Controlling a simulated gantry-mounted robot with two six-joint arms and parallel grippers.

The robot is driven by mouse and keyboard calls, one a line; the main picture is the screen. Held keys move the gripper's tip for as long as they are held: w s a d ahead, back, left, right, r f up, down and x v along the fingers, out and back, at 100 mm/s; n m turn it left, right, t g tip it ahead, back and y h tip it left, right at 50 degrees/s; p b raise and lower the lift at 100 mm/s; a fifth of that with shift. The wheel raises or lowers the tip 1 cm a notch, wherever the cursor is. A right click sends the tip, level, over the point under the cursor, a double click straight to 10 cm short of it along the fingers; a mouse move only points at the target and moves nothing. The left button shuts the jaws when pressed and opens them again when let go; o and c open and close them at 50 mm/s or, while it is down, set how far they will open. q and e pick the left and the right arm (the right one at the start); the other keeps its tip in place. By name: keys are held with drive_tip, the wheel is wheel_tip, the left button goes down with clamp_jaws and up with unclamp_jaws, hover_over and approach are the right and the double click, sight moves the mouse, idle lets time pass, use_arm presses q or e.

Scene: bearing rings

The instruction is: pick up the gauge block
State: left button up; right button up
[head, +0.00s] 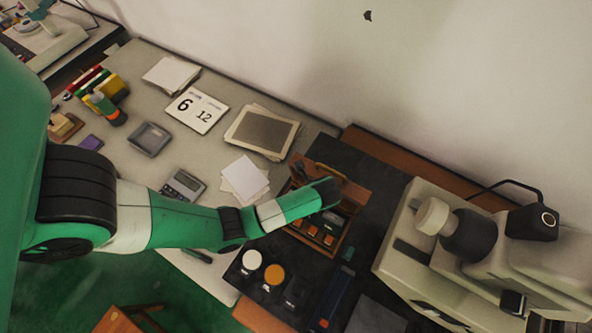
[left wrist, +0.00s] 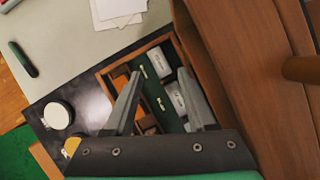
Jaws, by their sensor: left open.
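A wooden case (head: 348,236) stands on the dark mat under my left arm; in the left wrist view its rim (left wrist: 106,73) surrounds a green-lined inside. Light grey blocks sit in it: one (left wrist: 159,62) lies between the fingertips in that view, and another (left wrist: 177,97) lies lower, partly covered by the right finger. I cannot tell for certain which is the gauge block. My left gripper (left wrist: 159,74) is open above the case, with nothing seen held. In the head view the left forearm hides part of the case, and the fingertips are not clear. My right gripper is not shown.
The open brown lid (left wrist: 238,60) rises close beside the left gripper. A white round item (head: 252,260) and an orange round item (head: 274,274) stand on the mat. A large beige machine (head: 445,255) stands right. Papers (head: 245,178) and a calculator (head: 184,185) lie left.

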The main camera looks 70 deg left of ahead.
use_arm(q)
drive_tip(key=x, duration=0.3)
drive_tip(key=b+x, duration=0.1)
drive_tip(key=x, duration=0.2)
drive_tip(key=shift+s+d+f, duration=0.1)
drive_tip(key=shift+s+f, duration=0.05)
drive_tip(key=shift+f, duration=0.2)
drive_tip(key=shift+c, duration=0.2)
clamp_jaws()
